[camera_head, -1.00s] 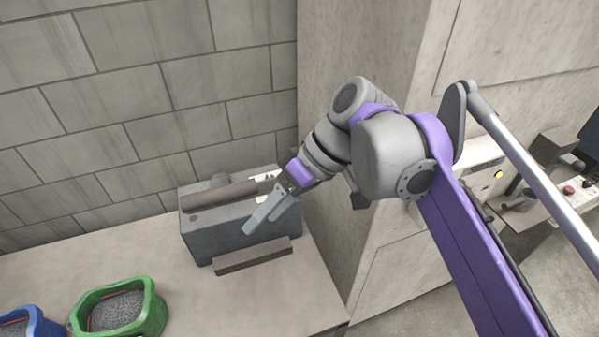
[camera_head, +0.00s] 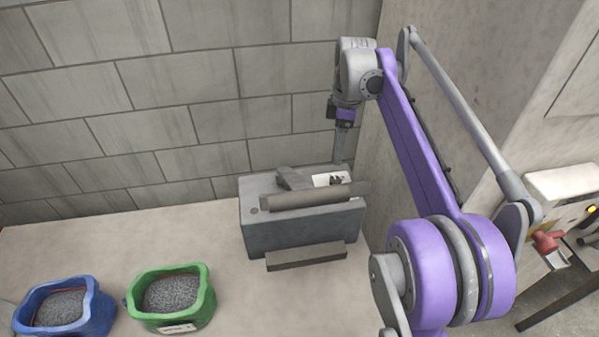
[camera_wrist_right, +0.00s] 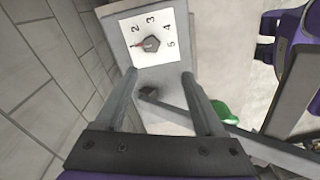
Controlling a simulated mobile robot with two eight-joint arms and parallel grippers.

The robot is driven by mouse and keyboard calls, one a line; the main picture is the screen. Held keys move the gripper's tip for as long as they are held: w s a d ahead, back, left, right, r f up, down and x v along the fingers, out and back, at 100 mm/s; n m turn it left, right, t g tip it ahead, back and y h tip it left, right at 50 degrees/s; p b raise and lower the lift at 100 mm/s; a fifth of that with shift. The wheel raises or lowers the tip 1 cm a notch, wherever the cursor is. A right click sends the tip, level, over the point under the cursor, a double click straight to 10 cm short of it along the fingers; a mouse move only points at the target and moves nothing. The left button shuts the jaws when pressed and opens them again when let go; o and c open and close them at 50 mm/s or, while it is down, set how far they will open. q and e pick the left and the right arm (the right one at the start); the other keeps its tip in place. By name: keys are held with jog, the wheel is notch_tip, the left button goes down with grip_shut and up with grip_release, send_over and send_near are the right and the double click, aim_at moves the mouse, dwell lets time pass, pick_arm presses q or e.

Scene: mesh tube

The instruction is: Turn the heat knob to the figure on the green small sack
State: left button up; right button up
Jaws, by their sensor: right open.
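The heat knob (camera_wrist_right: 152,44) is a small dark knob on a white dial plate (camera_wrist_right: 127,35) with figures up to 5. Its red pointer points left in the right wrist view, below the 2. In the head view the plate (camera_head: 320,180) lies on top of a grey machine (camera_head: 300,233). My right gripper (camera_head: 339,160) points down at the machine's back right; its open fingers (camera_wrist_right: 158,75) are empty and short of the knob. The green small sack (camera_head: 203,304) stands open, filled with grey mesh; its front label (camera_head: 177,328) is too small to read. My left gripper is out of view.
A blue sack (camera_head: 98,311) stands left of the green one. A dark bar (camera_head: 300,201) runs across the machine's top, and a ledge (camera_head: 306,257) lies along its front. A block wall (camera_head: 190,115) rises behind.

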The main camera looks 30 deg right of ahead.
aim_at(336, 179)
jog(key=shift+h, duration=0.3)
jog(key=f, duration=0.8)
jog(key=w+d+f, duration=0.1)
jog(key=f, duration=0.2)
jog(key=shift+d+f+b, duration=0.1)
jog(key=shift+f+b, duration=0.3)
grip_shut()
